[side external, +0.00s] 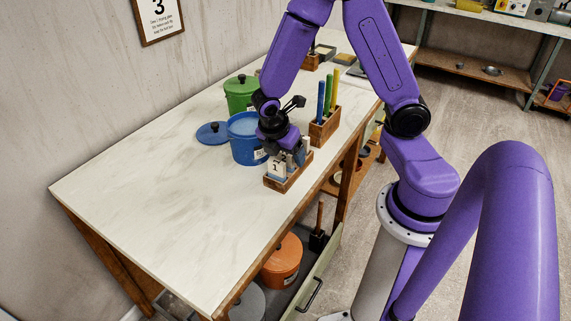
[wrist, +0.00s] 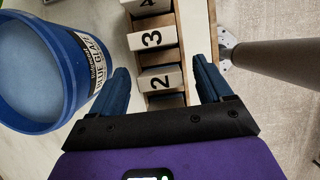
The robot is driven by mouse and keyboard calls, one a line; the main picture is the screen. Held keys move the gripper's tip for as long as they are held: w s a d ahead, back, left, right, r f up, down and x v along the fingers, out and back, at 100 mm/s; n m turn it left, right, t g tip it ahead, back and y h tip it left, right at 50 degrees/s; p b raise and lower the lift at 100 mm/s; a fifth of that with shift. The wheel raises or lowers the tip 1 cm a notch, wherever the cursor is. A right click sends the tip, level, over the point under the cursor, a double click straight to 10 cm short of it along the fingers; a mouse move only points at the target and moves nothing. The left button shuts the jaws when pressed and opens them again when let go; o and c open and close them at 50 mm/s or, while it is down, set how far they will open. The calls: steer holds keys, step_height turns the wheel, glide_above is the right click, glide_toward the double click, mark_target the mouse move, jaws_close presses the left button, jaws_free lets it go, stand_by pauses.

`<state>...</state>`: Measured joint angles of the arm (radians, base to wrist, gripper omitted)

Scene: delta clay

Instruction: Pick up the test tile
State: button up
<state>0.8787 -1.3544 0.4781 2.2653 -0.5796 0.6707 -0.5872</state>
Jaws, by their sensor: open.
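White test tiles with black numbers stand in a wooden rack. In the wrist view, tile 2 (wrist: 160,79) is between the fingers of my open gripper (wrist: 162,72), with a gap on either side. Tile 3 (wrist: 152,38) and tile 4 (wrist: 147,5) stand farther along the rack (wrist: 188,35). In the side view, my gripper (side external: 288,157) is low over the rack (side external: 289,183), and tile 1 (side external: 277,168) shows at its front. The gripper and wrist partly hide the other tiles there.
An open blue glaze bucket (side external: 243,128) stands close beside the rack, left of my gripper in the wrist view (wrist: 72,105). Its blue lid (side external: 212,133) lies nearby. A green bucket (side external: 240,92) and a tool holder (side external: 324,127) stand behind. The near left tabletop (side external: 160,190) is clear.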

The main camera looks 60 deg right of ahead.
steer(key=shift+f, duration=0.1)
steer(key=c, duration=1.2)
steer(key=shift+o, duration=0.2)
steer(key=shift+r, duration=0.85)
steer(key=s+r, duration=0.3)
steer(key=s, duration=0.1)
steer(key=s+a+r, duration=0.1)
steer(key=s+r, duration=0.3)
steer(key=s, duration=0.1)
steer(key=s+a+r, duration=0.1)
steer(key=s+r, duration=0.3)
steer(key=s, duration=0.1)
steer(key=shift+r, duration=0.15)
